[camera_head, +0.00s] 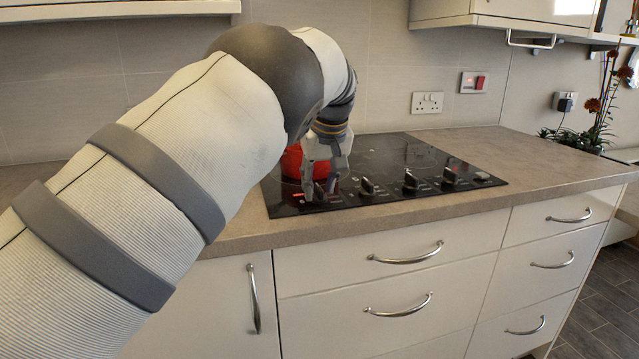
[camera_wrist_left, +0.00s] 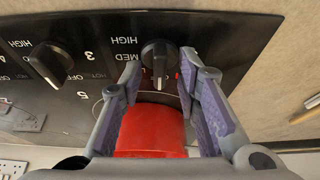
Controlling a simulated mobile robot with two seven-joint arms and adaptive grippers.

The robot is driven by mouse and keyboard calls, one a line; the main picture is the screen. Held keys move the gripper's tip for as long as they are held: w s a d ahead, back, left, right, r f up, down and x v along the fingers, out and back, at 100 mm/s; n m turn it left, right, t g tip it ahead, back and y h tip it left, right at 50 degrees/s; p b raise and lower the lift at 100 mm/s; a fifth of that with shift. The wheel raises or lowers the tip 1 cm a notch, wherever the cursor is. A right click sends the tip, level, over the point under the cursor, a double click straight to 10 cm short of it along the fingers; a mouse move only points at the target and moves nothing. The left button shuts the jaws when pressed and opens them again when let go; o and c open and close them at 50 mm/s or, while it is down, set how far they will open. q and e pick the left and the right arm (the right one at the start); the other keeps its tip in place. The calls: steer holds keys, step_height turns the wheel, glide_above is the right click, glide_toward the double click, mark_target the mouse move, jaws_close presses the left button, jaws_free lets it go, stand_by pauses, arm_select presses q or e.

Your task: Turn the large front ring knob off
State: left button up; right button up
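The hob (camera_head: 400,150) is a black glass cooktop with a row of several dark knobs along its front. My left gripper (camera_head: 322,192) reaches down over the leftmost front knob (camera_head: 319,190). In the left wrist view, that knob (camera_wrist_left: 158,56) has its grip bar upright in the picture, with HIGH and MED printed to its left. The left gripper's fingers (camera_wrist_left: 160,82) are open, with one on each side of the knob; I cannot tell whether they touch it. A red pot (camera_head: 291,161) stands just behind, partly hidden by my arm. My right gripper is not in view.
A second knob (camera_wrist_left: 48,64) is to the left in the wrist view. The countertop (camera_head: 545,160) is clear right of the hob, with a potted plant (camera_head: 592,125) at its far end. Drawers with metal handles (camera_head: 405,254) are below. Wall cabinets hang above.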

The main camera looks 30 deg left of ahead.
arm_select(q)
steer(key=v, duration=1.2)
